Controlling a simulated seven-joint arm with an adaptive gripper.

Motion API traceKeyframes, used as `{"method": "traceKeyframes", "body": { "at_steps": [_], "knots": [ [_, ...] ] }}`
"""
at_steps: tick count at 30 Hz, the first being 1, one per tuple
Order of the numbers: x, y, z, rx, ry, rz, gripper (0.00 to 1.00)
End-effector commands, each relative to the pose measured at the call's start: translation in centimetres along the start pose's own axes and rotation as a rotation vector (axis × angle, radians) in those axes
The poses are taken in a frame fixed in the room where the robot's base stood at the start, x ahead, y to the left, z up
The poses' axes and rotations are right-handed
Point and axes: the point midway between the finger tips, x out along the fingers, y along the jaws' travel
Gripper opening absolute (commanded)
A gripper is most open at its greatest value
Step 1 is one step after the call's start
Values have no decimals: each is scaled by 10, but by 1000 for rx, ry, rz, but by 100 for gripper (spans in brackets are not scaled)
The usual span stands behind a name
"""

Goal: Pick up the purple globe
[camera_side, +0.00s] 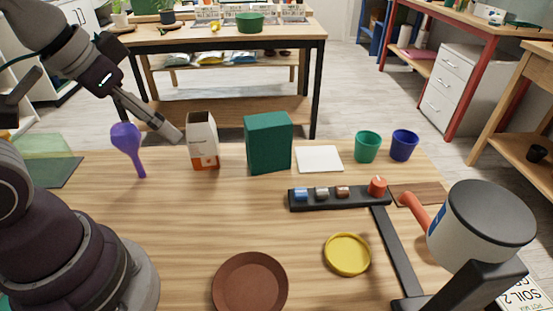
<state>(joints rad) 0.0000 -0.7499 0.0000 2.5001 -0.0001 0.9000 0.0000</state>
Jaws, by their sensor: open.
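The purple globe (126,138) stands at the left of the wooden table, with its round bulb up and its thin stem reaching down to the tabletop. It leans slightly. My gripper (174,134) comes in from the upper left and points down and to the right. Its fingertips show to the right of the globe's bulb, close to the white and orange carton in this view. The gripper is open and nothing shows between the fingers. I cannot tell its exact depth relative to the globe.
Right of the globe stand the carton (202,142), a green box (268,143), a white pad (319,159), a green pot (367,147) and a blue pot (403,146). A green sheet (49,149) lies left. A brown saucer (250,284) and yellow dish (347,254) lie in front.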

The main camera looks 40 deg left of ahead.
Motion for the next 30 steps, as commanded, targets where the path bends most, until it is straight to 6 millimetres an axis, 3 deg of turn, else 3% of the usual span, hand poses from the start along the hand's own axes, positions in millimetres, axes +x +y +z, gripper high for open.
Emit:
{"method": "traceKeyframes", "body": {
  "at_steps": [3, 11, 13, 16, 18, 21, 24, 27, 30],
  "knots": [
    [0, 0, 0, 0, 0, 0, 91],
    [0, 0, 0, -4, 0, -1, 91],
    [2, -8, -2, -78, -6, -19, 91],
    [11, -42, -6, -394, -16, -94, 91],
    [17, -77, -4, -690, -11, -165, 91],
    [22, -125, 9, -1086, 17, -265, 91],
    [22, -159, 26, -1368, 54, -339, 91],
    [25, -174, 37, -1491, 72, -372, 91],
    [42, -180, 41, -1507, 71, -374, 91]
  ]
}}
